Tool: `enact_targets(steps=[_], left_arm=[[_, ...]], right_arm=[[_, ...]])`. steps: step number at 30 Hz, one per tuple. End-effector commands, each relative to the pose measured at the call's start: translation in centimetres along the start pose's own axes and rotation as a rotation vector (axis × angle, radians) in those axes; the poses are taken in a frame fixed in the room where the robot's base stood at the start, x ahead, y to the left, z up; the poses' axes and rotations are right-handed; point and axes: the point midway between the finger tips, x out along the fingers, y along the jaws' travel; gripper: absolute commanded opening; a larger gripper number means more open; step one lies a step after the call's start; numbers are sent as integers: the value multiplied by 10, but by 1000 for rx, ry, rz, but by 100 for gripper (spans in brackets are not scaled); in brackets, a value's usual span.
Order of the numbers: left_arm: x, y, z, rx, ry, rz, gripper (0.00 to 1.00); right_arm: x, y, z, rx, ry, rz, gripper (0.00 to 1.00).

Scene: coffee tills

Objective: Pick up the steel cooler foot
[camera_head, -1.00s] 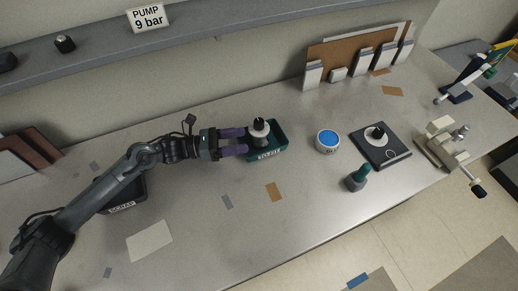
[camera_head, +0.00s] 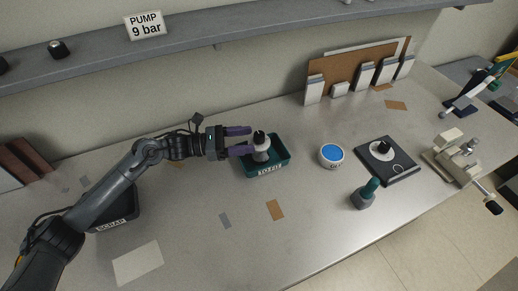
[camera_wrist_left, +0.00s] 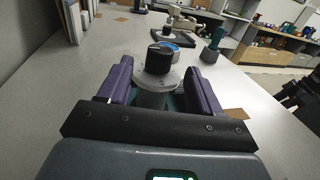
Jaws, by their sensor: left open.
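The steel cooler foot (camera_head: 262,144), a pale disc with a black knob on top, stands upright in a small teal tray (camera_head: 281,152). My left gripper (camera_head: 246,140) comes in level from the left, its two purple fingers open, with the foot at their tips. In the left wrist view the foot (camera_wrist_left: 158,75) rises centred between the spread fingers (camera_wrist_left: 158,86). A gap shows on both sides, and its lower part is partly hidden by the gripper body. A similar black-knobbed pale disc (camera_head: 382,149) sits on a dark square plate. My right gripper is not in view.
A white tub with a blue top (camera_head: 331,155) and a teal-handled tool (camera_head: 367,193) stand right of the tray. A beige clamp-like device (camera_head: 455,157) is at the right edge. A dark scrap bin (camera_head: 114,221) lies under my left arm.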

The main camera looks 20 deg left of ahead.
Motion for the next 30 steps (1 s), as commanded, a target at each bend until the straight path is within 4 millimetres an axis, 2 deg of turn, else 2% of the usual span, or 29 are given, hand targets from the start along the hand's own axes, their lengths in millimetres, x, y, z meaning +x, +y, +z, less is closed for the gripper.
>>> enact_targets(steps=[10, 20, 30], left_arm=[[42, 2, -1, -1, -2, -1, 64], [47, 2, -2, 0, 1, 0, 64], [47, 2, -2, 0, 0, 0, 14]], right_arm=[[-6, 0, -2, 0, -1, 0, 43], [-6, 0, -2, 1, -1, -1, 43], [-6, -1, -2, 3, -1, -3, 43]])
